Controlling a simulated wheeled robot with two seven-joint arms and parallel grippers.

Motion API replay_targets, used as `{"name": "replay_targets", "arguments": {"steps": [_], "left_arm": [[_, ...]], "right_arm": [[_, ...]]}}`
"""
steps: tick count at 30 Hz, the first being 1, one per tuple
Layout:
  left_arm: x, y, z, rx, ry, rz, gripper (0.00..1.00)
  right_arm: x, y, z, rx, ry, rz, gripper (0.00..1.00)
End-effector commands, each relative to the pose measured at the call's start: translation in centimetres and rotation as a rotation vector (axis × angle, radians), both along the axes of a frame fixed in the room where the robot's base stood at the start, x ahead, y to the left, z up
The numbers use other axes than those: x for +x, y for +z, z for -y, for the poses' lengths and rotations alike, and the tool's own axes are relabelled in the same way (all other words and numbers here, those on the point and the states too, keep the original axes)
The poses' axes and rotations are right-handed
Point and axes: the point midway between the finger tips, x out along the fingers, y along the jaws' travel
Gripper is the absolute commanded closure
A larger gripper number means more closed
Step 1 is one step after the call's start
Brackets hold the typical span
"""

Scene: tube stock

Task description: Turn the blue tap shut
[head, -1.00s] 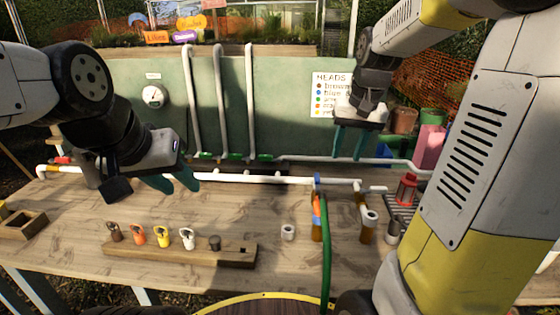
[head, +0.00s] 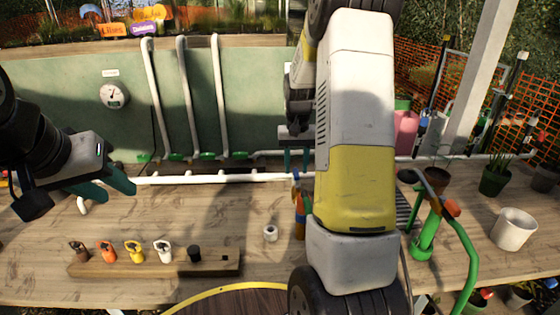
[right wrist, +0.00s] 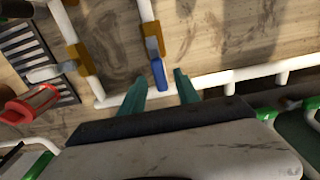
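The blue tap (head: 296,174) sits at the white pipe run on the bench, partly hidden by my right arm in the head view. In the right wrist view, its blue handle (right wrist: 158,75) lies near the white pipe, below a tan fitting (right wrist: 152,48). My right gripper (head: 296,158) is open and points down just behind the tap in the head view. In the right wrist view, the handle shows between its two teal fingertips (right wrist: 157,77); I cannot tell whether they touch it. My left gripper (head: 114,186) is open and empty above the bench's left part.
A wooden block (head: 150,263) with several coloured taps stands at the front left. A small white ring (head: 270,233) lies on the bench. A red lantern-like item (right wrist: 30,103) and grating lie beside the pipes. A white pot (head: 514,229) stands at right.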

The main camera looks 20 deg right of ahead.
Motion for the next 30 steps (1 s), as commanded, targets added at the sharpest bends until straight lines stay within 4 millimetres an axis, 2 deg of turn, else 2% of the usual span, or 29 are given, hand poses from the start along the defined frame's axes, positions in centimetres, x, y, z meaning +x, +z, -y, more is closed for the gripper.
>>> {"name": "replay_targets", "arguments": {"steps": [4, 11, 17, 18, 30], "left_arm": [[0.0, 0.0, 0.0, 0.0, 0.0, 0.0, 0.64], [0.0, 0.0, 0.0, 0.0, 0.0, 0.0, 0.64], [0.0, 0.0, 0.0, 0.0, 0.0, 0.0, 0.64], [0.0, 0.0, 0.0, 0.0, 0.0, 0.0, 0.64], [0.0, 0.0, 0.0, 0.0, 0.0, 0.0, 0.64]], "right_arm": [[-0.03, -0.89, -0.01, 0.0, 0.0, 0.0, 0.62], [-0.01, -0.97, -0.02, 0.0, 0.001, 0.001, 0.62], [-0.01, -0.94, -0.03, 0.0, 0.001, 0.001, 0.97], [-0.01, -0.94, -0.03, 0.0, 0.001, 0.001, 1.0], [-0.01, -0.91, -0.03, 0.0, 0.001, 0.001, 1.0]]}}
